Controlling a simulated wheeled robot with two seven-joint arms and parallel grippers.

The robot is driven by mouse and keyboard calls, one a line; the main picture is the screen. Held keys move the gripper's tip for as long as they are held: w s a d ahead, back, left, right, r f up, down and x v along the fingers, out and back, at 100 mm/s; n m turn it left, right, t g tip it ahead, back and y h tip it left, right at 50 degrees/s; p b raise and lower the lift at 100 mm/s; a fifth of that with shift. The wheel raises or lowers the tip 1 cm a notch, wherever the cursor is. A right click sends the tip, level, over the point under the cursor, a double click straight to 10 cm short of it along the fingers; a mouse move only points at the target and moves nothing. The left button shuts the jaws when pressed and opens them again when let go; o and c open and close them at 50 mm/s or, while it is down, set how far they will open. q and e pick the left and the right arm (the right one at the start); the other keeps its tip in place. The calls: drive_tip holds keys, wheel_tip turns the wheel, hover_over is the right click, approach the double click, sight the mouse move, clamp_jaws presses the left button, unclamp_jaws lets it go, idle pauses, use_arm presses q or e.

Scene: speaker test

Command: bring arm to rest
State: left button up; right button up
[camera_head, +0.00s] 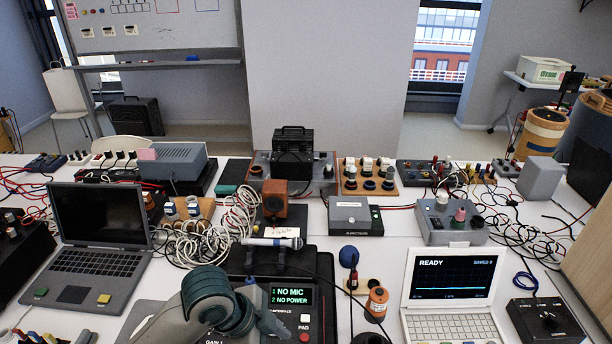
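My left arm comes in at the bottom, left of centre. Its grey link and dark teal joint stand in front of the audio interface box (322,262), hiding much of the box's left and front. My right arm and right gripper do not show. The box's screen (290,297) reads "NO MIC" and "NO POWER".
A dark laptop (97,262) stands open at left, and a white laptop (450,262) reading "READY" at right. An orange spool (377,300) and a black knob box (545,320) stand near the front. Coiled cables (212,243) and several devices crowd the table.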

use_arm(q)
drive_tip(key=s+a+f+n+t+y, duration=0.1)
drive_tip(key=s+a+f+n+y, duration=0.1)
drive_tip(key=s+a+f+n, duration=0.6)
drive_tip(key=s+a+f+n+t+y, duration=0.1)
drive_tip(key=s+a+f+n+y, duration=0.1)
drive_tip(key=s+a+f+n, duration=0.6)
drive_tip(key=s+a+f+g, duration=0.1)
drive_tip(key=s+f, duration=0.1)
drive_tip(key=f, duration=1.1)
drive_tip(key=s+f, duration=0.2)
drive_tip(key=f, duration=1)
drive_tip(key=s+a+f+g, duration=0.1)
drive_tip(key=s+a+f, duration=0.2)
drive_tip(key=s+f, duration=1.5)
drive_tip(key=shift+s+a+f+m+g+y+b, duration=0.2)
drive_tip(key=shift+f+m+g+y+b, duration=0.15)
drive_tip(key=shift+f, duration=0.6)
drive_tip(key=shift+w, duration=0.1)
